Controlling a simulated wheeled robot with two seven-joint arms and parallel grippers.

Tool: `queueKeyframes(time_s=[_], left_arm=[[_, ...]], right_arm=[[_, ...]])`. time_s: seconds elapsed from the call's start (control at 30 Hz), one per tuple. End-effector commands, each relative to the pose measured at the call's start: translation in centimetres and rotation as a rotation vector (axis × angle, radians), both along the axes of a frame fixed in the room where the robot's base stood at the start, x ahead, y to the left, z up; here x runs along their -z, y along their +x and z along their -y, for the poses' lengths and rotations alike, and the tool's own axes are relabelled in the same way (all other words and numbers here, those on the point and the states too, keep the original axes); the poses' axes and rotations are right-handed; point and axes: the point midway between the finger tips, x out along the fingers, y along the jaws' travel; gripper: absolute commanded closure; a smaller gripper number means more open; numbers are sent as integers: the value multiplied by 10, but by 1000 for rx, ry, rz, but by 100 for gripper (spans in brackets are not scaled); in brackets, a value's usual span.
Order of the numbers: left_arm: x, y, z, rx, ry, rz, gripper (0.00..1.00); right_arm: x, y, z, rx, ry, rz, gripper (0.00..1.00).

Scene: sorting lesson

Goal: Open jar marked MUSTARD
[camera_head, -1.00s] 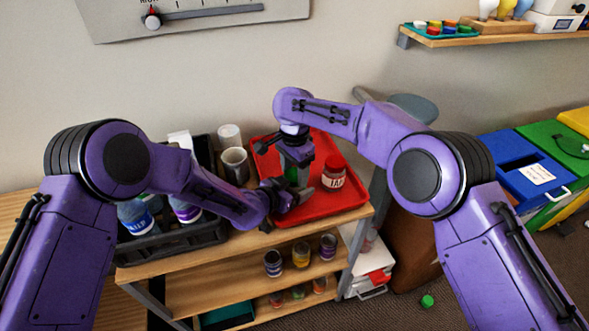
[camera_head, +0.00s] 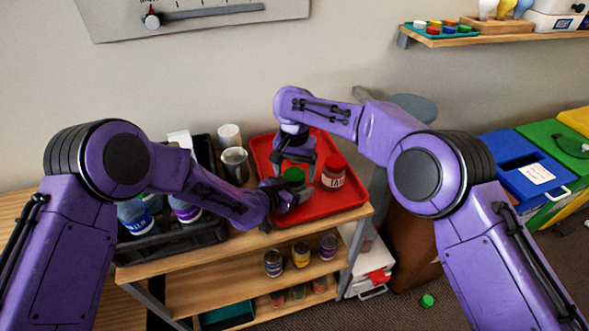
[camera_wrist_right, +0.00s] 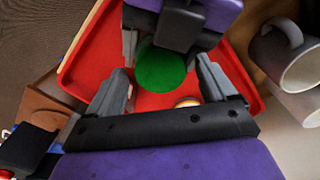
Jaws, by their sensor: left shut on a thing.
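A jar with a green lid (camera_head: 294,174) stands on the red tray (camera_head: 347,204); its body and label are mostly hidden. My left gripper (camera_head: 296,196) is shut on this jar from the front left, below the lid. My right gripper (camera_head: 296,163) points down over the lid, open, with its fingers spread. In the right wrist view the green lid (camera_wrist_right: 161,70) lies between the two open fingers (camera_wrist_right: 163,78), with visible gaps. A red-lidded jar (camera_head: 333,172) stands just to the right; its label seems to begin "TA". I cannot read MUSTARD anywhere.
A black crate (camera_head: 165,246) with bottles is at the left. A white cup (camera_head: 229,136) and a grey mug (camera_head: 235,165) stand left of the tray. Cans (camera_head: 301,254) stand on the lower shelf. The tray's front right is clear.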

Motion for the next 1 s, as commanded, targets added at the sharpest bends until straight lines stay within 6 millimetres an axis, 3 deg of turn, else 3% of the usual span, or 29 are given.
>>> queueKeyframes(time_s=[0.13,0.33,0.5,0.73,0.87,1.0], left_arm=[[-1,0,0,0,-1,1,100],[-1,0,0,0,-1,1,100],[-1,0,0,0,-1,1,100],[-1,0,0,0,-1,1,100],[0,0,0,0,-1,1,100],[-1,0,0,0,-1,1,100]], right_arm=[[-3,0,0,1,0,1,15],[-33,0,0,1,0,3,15],[-47,0,0,6,0,1,19],[-77,0,0,186,2,-1,19],[-67,-1,0,203,1,-5,19],[-40,-1,0,203,1,-5,19]])
